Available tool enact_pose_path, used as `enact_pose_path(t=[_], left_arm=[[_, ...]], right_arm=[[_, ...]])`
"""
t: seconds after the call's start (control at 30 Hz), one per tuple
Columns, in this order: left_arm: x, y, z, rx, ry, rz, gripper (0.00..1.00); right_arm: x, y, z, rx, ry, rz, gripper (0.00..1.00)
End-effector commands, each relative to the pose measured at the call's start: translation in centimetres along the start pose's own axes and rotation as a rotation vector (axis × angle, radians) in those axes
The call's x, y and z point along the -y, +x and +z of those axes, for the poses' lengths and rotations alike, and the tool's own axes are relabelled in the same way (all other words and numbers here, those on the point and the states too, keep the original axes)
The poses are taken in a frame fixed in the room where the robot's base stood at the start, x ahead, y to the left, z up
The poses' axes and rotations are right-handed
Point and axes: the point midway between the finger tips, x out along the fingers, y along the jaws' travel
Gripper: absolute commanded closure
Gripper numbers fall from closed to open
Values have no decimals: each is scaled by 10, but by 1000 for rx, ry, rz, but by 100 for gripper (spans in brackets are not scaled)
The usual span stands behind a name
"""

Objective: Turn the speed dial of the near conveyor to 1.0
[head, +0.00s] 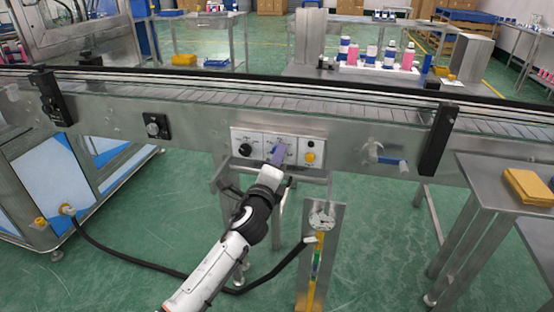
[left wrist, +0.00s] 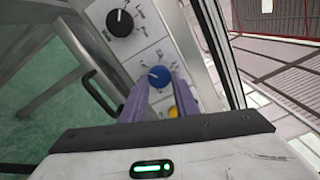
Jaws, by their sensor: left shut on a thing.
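The conveyor's control panel (head: 262,142) is a white plate on the near side of the conveyor, with a black knob (head: 245,149) on the left and a yellow knob (head: 310,157) on the right. Between them my left gripper (head: 277,156) hides the middle dial. In the left wrist view that dial is a blue knob (left wrist: 159,76) with a white pointer mark. The purple fingers of the left gripper (left wrist: 162,84) are shut on it, one on each side. The scale is too small to read. My right gripper is not in view.
The conveyor (head: 200,110) runs across the view. A metal stand with a round gauge (head: 322,218) is below the panel on the right. A side table (head: 490,185) with a yellow block (head: 528,187) is at the right.

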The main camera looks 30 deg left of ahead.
Motion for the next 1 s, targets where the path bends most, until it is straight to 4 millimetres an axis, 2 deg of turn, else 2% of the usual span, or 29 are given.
enact_pose_path(t=[0.4,0.43,0.53,0.83,1.0], left_arm=[[0,0,0,1,-13,1,95],[0,0,0,1,-13,1,69],[0,0,0,1,-12,1,54],[0,-1,0,0,-10,1,54],[-1,-19,0,-1,-9,2,54]], right_arm=[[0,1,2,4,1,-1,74],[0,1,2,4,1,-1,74],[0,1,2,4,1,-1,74],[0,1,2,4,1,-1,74],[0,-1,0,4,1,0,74]])
